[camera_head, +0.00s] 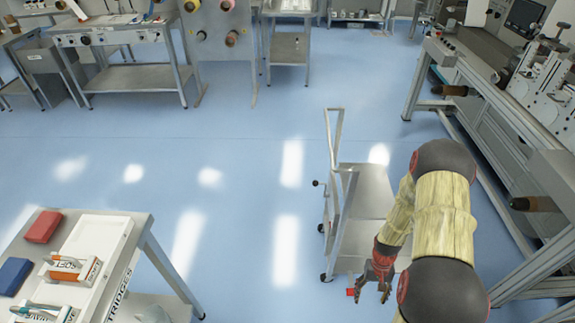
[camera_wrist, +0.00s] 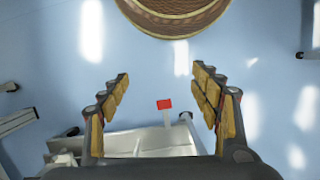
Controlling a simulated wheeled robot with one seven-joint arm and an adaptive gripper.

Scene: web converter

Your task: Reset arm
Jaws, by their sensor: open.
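My gripper (camera_head: 372,282) hangs low beside a metal trolley (camera_head: 367,190) in the head view, at the end of my arm. In the wrist view my gripper (camera_wrist: 158,105) shows its two padded fingers spread wide apart. Nothing is held between them. A small red piece shows by the fingertips in the head view, and a red-topped item (camera_wrist: 164,104) shows beyond the fingers in the wrist view; I cannot tell whether it touches the gripper.
A table (camera_head: 135,228) with red and blue boxes and white trays stands at the lower left. A long machine (camera_head: 500,105) lines the right side. Workbenches (camera_head: 125,80) stand at the back. The blue floor in the middle is clear.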

